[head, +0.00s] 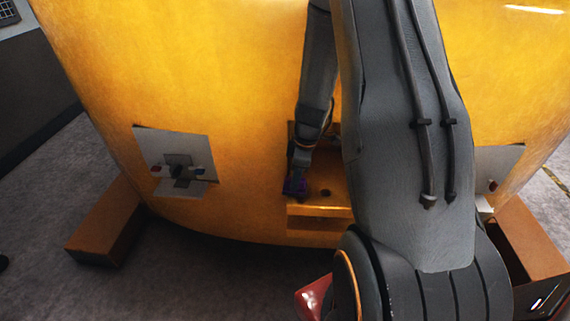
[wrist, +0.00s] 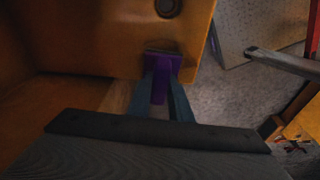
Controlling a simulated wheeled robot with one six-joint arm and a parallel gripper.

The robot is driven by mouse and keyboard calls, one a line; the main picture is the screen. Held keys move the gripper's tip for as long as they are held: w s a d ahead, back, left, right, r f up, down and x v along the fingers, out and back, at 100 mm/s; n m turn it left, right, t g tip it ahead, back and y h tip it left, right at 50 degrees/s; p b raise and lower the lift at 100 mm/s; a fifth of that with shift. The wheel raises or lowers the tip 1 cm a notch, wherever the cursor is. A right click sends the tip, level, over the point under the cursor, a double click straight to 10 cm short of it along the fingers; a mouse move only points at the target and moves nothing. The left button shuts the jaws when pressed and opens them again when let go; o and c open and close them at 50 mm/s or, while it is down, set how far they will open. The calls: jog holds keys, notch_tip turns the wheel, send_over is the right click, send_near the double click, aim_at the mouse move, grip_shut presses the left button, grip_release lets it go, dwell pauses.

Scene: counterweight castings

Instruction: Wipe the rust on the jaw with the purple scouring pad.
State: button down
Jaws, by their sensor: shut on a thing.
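The purple scouring pad (head: 294,186) is in my gripper (head: 298,174), at the left side of a recess in the large yellow casting. In the wrist view the purple pad (wrist: 161,66) sticks out between the two fingers of my gripper (wrist: 162,82), which are shut on it. The pad's far end lies at or against an orange-yellow surface (wrist: 120,40), likely the jaw; I cannot tell if they touch. A dark round spot (head: 326,192) shows on the ledge (head: 318,209) to the right of the pad. I cannot make out which marks are rust.
A grey plate with a fitting (head: 200,150) is fixed to the casting (head: 240,110) at left. Another plate (head: 500,162) is at right, partly behind my arm. Brown blocks (head: 100,225) stand on the grey floor (head: 190,285). My arm hides the recess's right side.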

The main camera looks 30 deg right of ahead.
aim_at(287, 178)
jog(key=shift+w+a+f, duration=0.1)
jog(key=shift+w+a, duration=0.3)
jog(key=shift+a, duration=0.3)
jog(key=r, duration=0.1)
jog(key=r+p, duration=0.1)
jog(key=shift+w+a+r, duration=0.15)
jog(key=shift+a+r, duration=0.15)
jog(key=shift+r, duration=0.05)
jog(key=shift+r+p, duration=1.85)
jog(key=shift+r, duration=1)
jog(key=shift+w+a, duration=0.1)
